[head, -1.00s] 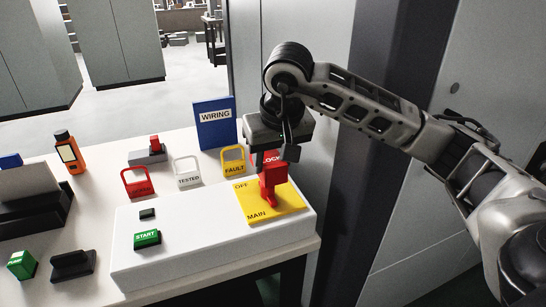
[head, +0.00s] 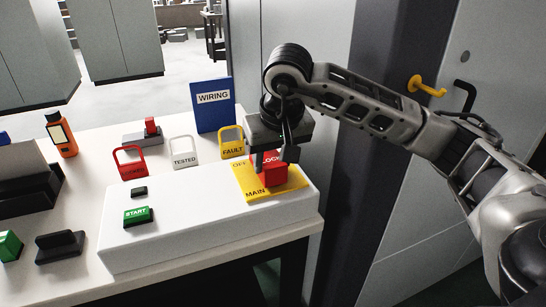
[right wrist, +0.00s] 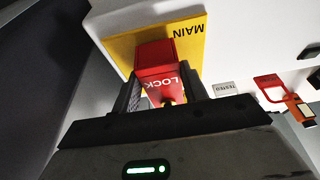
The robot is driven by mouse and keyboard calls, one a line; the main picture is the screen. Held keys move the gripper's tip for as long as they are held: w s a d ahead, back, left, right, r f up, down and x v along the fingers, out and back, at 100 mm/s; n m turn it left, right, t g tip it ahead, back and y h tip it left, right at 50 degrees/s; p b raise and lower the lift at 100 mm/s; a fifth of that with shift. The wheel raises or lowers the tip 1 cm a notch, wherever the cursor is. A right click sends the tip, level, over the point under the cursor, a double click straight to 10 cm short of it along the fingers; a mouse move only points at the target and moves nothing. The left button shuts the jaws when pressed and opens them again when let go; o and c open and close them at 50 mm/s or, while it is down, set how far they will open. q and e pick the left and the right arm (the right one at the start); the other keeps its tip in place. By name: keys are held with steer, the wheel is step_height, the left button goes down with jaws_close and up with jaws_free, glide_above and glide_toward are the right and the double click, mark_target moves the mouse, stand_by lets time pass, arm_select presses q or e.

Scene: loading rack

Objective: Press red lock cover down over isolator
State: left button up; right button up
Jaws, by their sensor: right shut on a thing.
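The red lock cover (head: 274,175), marked LOCK, is between the fingers of my right gripper (head: 272,158). It sits low over the yellow OFF/MAIN plate (head: 291,190), and the isolator's red handle is hidden from the head view. In the right wrist view, the fingers of my right gripper (right wrist: 160,92) are shut on the sides of the lock cover (right wrist: 162,76), with the yellow plate (right wrist: 188,52) just beyond. I cannot tell whether the cover touches the plate. My left gripper is not in view.
The white box (head: 205,222) bears the plate and a green START button (head: 138,216). Behind stand red (head: 130,162), white (head: 184,152) and yellow FAULT (head: 232,142) padlock-shaped tags and a blue WIRING binder (head: 212,104).

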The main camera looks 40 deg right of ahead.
arm_select(q)
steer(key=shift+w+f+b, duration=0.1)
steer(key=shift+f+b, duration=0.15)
steer(key=shift+b, duration=0.05)
arm_select(e)
steer(key=shift+f, duration=0.35)
stand_by(0.4)
steer(key=o, duration=1.2)
steer(key=shift+c, duration=0.2)
steer(key=shift+r, duration=0.2)
arm_select(q)
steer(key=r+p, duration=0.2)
steer(key=p, duration=0.2)
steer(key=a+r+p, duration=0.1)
steer(key=p, duration=0.2)
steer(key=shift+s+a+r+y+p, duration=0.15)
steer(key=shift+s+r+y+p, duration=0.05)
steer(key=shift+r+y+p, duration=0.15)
arm_select(e)
steer(key=v, duration=1.5)
steer(key=shift+s+r, duration=0.2)
steer(key=shift+s, duration=0.05)
